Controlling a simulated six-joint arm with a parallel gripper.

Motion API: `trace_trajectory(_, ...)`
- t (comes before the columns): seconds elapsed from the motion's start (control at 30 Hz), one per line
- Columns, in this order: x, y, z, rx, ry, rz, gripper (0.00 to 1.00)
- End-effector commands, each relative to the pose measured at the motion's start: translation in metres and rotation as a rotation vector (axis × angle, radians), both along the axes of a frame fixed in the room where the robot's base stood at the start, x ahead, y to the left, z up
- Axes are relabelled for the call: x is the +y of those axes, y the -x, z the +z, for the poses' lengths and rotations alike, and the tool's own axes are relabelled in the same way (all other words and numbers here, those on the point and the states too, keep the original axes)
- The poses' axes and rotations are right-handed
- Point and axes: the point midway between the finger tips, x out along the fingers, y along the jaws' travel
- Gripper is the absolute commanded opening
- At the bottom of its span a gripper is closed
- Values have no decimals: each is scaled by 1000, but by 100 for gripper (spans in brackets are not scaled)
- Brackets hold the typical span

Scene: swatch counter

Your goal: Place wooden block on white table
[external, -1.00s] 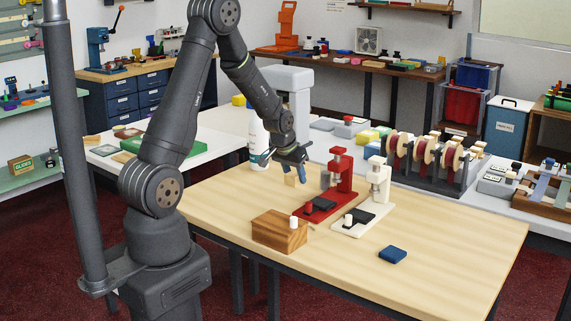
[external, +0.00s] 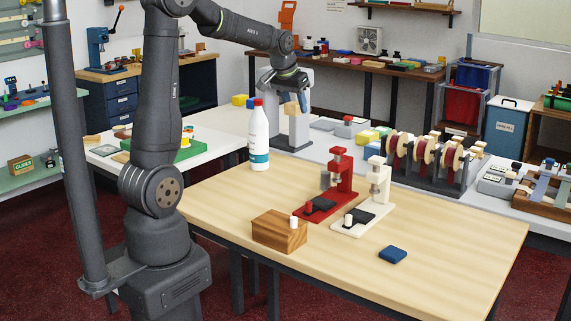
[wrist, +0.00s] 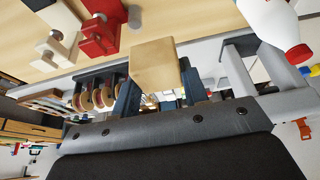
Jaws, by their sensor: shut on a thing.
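My gripper (external: 289,96) is shut on a light wooden block (external: 291,108) and holds it in the air, high above the back edge of the wood-topped table. In the wrist view the block (wrist: 153,64) sits between the two dark fingers. The white table (external: 222,121) runs behind the wood-topped table. In the external view the block appears in front of a grey-white column standing at that table, apart from the surface.
A white bottle with a red cap (external: 258,137) stands on the wood-topped table (external: 440,225), left of the block. A red press (external: 338,180), a white press (external: 375,190), a brown wooden box (external: 279,232) and a blue pad (external: 392,255) are there too. A spool rack (external: 430,160) stands at the back right.

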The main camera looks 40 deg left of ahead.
Motion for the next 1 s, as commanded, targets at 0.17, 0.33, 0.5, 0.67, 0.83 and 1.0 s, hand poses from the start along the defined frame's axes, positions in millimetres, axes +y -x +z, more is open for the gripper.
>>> trace_trajectory(0.17, 0, -1, 42, -4, 0, 0, 15)
trace_trajectory(0.33, 19, -9, 55, 2, 0, 26, 15)
trace_trajectory(0.5, 56, -24, 59, 2, -1, 74, 15)
trace_trajectory(0.67, 110, -40, 63, 4, 1, 137, 15)
trace_trajectory(0.83, 191, -52, 68, 6, 1, 225, 15)
trace_trajectory(1.0, 276, -51, 71, 7, 2, 311, 15)
